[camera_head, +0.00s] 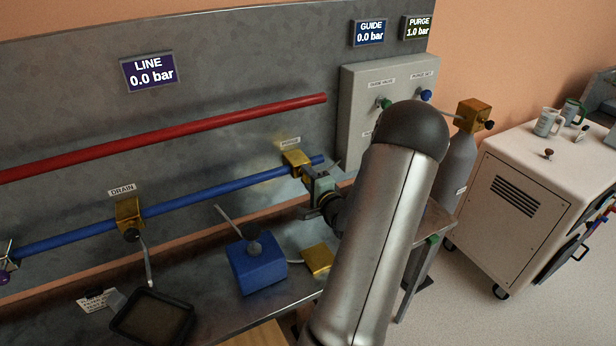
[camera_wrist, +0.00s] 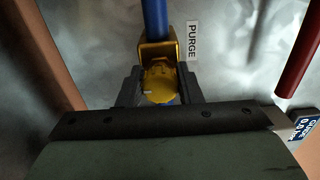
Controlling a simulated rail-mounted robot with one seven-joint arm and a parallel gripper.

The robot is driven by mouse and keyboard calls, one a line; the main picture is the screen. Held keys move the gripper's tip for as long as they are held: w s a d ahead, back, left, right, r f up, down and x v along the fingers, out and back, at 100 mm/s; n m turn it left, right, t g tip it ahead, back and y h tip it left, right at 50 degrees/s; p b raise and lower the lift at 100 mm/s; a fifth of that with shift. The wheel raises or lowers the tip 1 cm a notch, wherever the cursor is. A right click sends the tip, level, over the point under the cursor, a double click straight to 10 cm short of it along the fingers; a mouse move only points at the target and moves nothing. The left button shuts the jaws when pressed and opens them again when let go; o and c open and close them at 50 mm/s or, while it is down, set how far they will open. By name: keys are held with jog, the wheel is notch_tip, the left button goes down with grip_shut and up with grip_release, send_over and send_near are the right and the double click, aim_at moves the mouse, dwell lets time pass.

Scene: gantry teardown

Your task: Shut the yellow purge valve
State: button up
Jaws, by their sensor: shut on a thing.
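The yellow purge valve (camera_head: 295,160) sits at the right end of the blue pipe (camera_head: 220,193), below a small label. In the wrist view its yellow round knob (camera_wrist: 159,84) is between my two dark fingers, beside the PURGE label (camera_wrist: 193,41). My gripper (camera_wrist: 160,92) is shut on the knob. In the head view my gripper (camera_head: 311,184) is at the valve, and my arm hides part of the area to its right. The PURGE display (camera_head: 417,27) reads 1.0 bar. The knob's turn position is hard to tell.
The LINE display (camera_head: 149,72) and GUIDE display (camera_head: 369,32) read 0.0 bar. A red pipe (camera_head: 170,134) runs above. A drain valve (camera_head: 129,213), blue block (camera_head: 256,268) and black tray (camera_head: 152,318) lie left and below. A grey cylinder (camera_head: 457,160) stands right.

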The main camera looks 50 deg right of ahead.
dwell(0.3)
jog(key=o, duration=1)
jog(key=shift+s, duration=0.1)
jog(key=b+v, duration=0.3)
jog(key=v, duration=1.4)
jog(key=shift+s+a+b, duration=0.1)
jog(key=shift+s+b, duration=0.05)
jog(key=shift+b, duration=0.15)
